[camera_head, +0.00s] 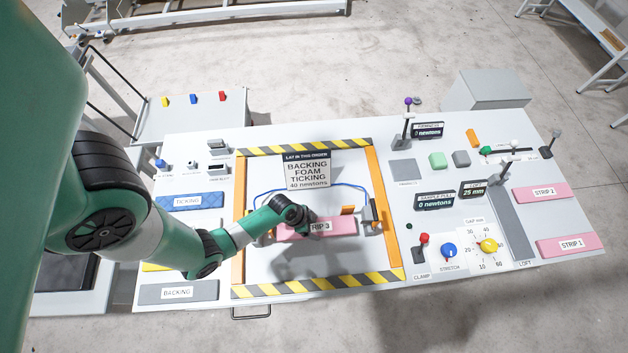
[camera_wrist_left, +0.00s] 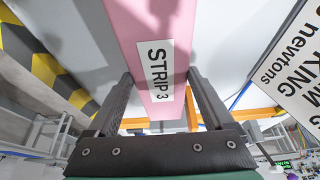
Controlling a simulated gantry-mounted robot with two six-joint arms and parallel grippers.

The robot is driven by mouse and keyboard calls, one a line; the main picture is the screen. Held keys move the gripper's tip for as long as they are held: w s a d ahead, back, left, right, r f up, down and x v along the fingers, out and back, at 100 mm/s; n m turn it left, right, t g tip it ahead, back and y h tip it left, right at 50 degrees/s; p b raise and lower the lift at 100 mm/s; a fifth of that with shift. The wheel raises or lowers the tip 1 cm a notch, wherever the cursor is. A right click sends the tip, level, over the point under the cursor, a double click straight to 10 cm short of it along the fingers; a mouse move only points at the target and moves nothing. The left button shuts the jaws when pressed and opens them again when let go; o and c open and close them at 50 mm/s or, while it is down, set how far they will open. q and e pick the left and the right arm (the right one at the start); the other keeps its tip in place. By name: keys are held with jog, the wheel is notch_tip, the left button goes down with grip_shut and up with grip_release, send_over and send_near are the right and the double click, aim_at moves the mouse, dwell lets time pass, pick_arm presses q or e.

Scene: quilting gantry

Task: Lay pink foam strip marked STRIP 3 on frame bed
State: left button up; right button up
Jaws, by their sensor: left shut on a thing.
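The pink foam strip marked STRIP 3 (camera_head: 343,227) lies lengthwise left to right over the frame bed (camera_head: 367,263) in the head view. A dark shadow falls on the bed below the strip; I cannot tell exactly how high the strip is. My right gripper is not in view.
Orange rails (camera_head: 386,220) and striped bars (camera_head: 318,285) border the bed. An order sign (camera_head: 307,174) stands at its back, with a blue cable before it. STRIP 2 (camera_head: 541,192) and STRIP 1 (camera_head: 570,244) lie at right. Ticking (camera_head: 190,201) and backing (camera_head: 178,292) pads lie at left.

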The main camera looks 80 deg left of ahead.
pick_arm(q)
jog(key=shift+f, duration=0.15)
jog(key=o, duration=1.2)
jog(key=shift+r+p, duration=0.3)
jog(key=shift+r, duration=0.25)
jog(key=p+v, duration=0.5)
jog(key=v, duration=0.1)
jog(key=shift+p, duration=0.3)
jog(key=shift+s+r+p, duration=0.3)
jog(key=shift+r+p, duration=0.15)
jog(key=shift+f, duration=0.1)
